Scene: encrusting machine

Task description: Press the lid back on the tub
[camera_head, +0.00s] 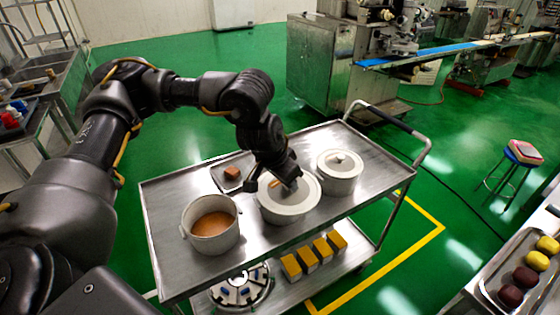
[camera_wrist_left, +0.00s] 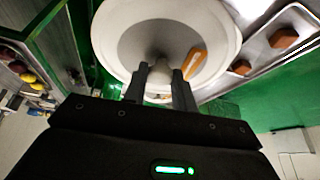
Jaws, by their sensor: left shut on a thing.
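Three pale tubs stand on the steel cart. The middle tub (camera_head: 287,218) has a pale round lid (camera_head: 302,204) at its top, partly hidden by my left gripper (camera_head: 288,187). In the left wrist view, the left gripper (camera_wrist_left: 160,75) is shut on the lid's knob, with the round lid (camera_wrist_left: 125,45) filling the top of the picture. An orange-brown piece (camera_wrist_left: 194,62) shows beside the knob; it also shows in the head view (camera_head: 274,183). I cannot tell whether the lid sits fully down all round. My right gripper is not in view.
An open tub (camera_head: 211,225) with orange-brown filling stands left of the middle tub, and a lidded tub (camera_head: 340,172) stands close on its right. A small tray (camera_head: 222,180) with a brown block lies behind. The cart's front right is bare.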

